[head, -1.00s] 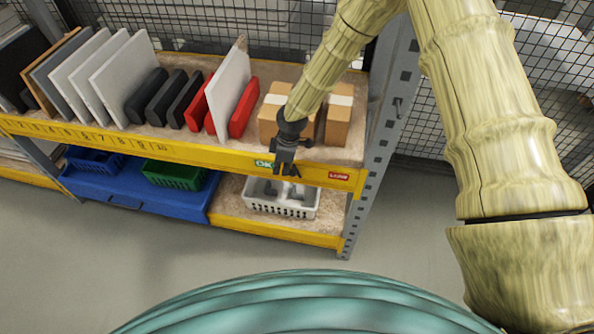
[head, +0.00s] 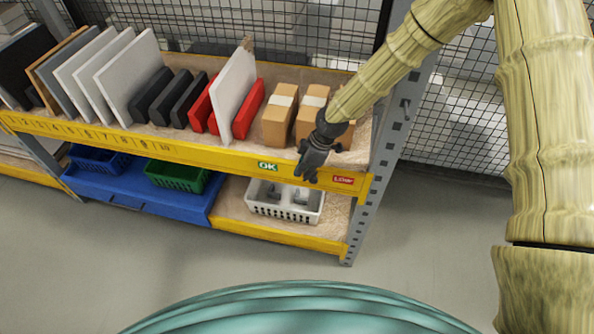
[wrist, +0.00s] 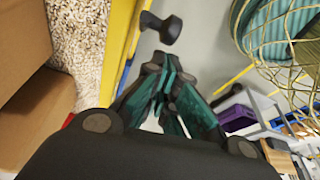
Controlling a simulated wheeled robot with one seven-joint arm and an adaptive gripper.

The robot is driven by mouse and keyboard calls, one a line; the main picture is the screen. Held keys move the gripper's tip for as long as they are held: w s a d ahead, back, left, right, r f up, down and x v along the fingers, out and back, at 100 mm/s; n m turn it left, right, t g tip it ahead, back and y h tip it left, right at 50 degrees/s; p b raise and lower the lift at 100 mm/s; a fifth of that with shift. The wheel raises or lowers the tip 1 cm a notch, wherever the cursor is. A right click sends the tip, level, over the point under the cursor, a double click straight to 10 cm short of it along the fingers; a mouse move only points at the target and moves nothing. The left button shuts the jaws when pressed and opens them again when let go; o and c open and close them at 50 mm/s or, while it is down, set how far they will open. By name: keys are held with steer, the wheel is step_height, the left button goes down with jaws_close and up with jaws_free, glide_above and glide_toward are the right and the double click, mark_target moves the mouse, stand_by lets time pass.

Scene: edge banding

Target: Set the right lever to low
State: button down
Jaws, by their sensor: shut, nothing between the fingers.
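A dark knob-like lever (wrist: 160,27) sticks out from the yellow shelf beam (wrist: 120,45) in the wrist view, just beyond my fingertips. I cannot pick it out in the head view, where my gripper may hide it. A green OK label (head: 268,166) and a red LOW label (head: 343,180) sit on the beam's front. My gripper (head: 308,178) is in front of the beam between these labels, pointing down. In the wrist view its teal-sided fingers (wrist: 155,68) are together and hold nothing. A gap shows between the fingertips and the lever; contact is not visible.
Cardboard boxes (head: 280,116) stand on the shelf behind my gripper. A white basket (head: 286,201) sits on the lower shelf beneath it. The grey perforated upright (head: 386,140) is close on the right. Floor in front is clear.

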mark_target(313, 179)
steer(key=shift+s+d+f+b, duration=0.15)
steer(key=shift+d, duration=0.45)
steer(key=shift+s+d+f+b, duration=0.15)
steer(key=shift+s+d+f, duration=0.05)
steer(key=shift+d, duration=0.4)
steer(key=shift+s+d+f+b, duration=0.15)
steer(key=shift+d, duration=0.45)
steer(key=shift+d, duration=0.1)
steer(key=shift+r, duration=0.1)
steer(key=v, duration=1.1)
steer(key=shift+d+r, duration=0.15)
steer(key=shift+r, duration=0.2)
